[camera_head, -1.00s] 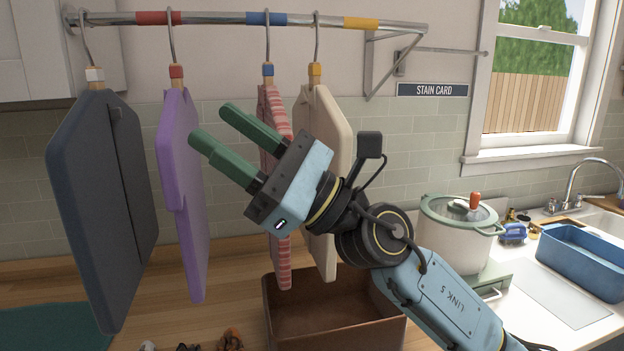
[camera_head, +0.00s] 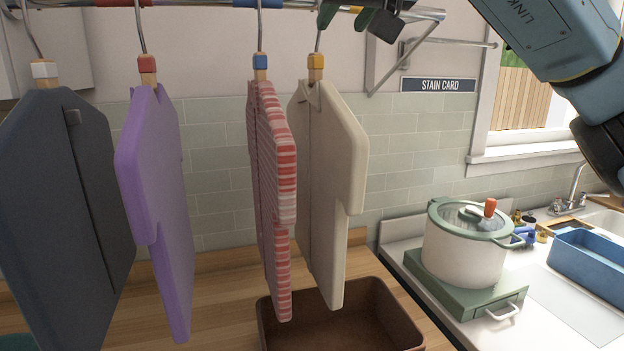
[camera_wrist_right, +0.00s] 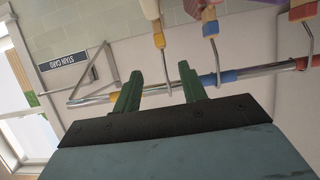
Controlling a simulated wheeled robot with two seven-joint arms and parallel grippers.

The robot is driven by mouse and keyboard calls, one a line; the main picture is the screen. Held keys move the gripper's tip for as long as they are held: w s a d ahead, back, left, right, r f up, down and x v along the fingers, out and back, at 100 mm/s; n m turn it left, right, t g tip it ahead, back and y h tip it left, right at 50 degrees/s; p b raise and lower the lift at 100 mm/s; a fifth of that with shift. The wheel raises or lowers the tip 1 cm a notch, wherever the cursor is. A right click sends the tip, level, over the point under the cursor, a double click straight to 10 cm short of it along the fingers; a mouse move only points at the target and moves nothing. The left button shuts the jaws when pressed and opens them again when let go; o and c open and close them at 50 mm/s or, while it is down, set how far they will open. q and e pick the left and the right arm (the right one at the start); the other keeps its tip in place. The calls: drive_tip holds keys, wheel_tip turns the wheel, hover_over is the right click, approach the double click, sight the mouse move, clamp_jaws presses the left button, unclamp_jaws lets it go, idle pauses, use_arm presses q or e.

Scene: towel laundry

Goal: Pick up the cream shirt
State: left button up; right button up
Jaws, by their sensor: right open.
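The cream shirt (camera_head: 337,170) hangs from a hook with a yellow block (camera_head: 316,62), rightmost of the hanging garments in the head view. My right gripper (camera_head: 345,14) is open and empty at the top edge of the head view, near the upper part of that hook; its body is partly cut off. In the right wrist view, the yellow-block hook (camera_wrist_right: 166,72) shows between the two green fingers (camera_wrist_right: 160,82), seemingly beyond their tips. Whether the fingers reach around it, I cannot tell. My left gripper is not in view.
A striped shirt (camera_head: 272,190), a purple garment (camera_head: 160,190) and a dark garment (camera_head: 60,200) hang to the left on the rail (camera_head: 410,14). A brown bin (camera_head: 385,305) stands below. A pot (camera_head: 465,250) sits on the right counter; a stain card (camera_head: 437,85) is on the wall.

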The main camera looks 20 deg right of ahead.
sight(319, 56)
drive_tip(key=p+x, duration=0.1)
drive_tip(key=x, duration=0.5)
drive_tip(key=shift+a+f, duration=0.1)
drive_tip(key=shift+f, duration=0.05)
drive_tip(key=p+x, duration=0.1)
drive_tip(key=x, duration=0.4)
drive_tip(key=shift+w+f, duration=0.1)
drive_tip(key=shift+w, duration=0.2)
drive_tip(key=shift+w+f+p, duration=0.2)
drive_tip(key=shift+w+p, duration=0.1)
drive_tip(key=shift+w, duration=0.05)
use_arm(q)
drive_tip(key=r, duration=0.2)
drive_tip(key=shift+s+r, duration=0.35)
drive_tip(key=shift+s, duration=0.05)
use_arm(e)
drive_tip(key=shift+s, duration=0.1)
clamp_jaws()
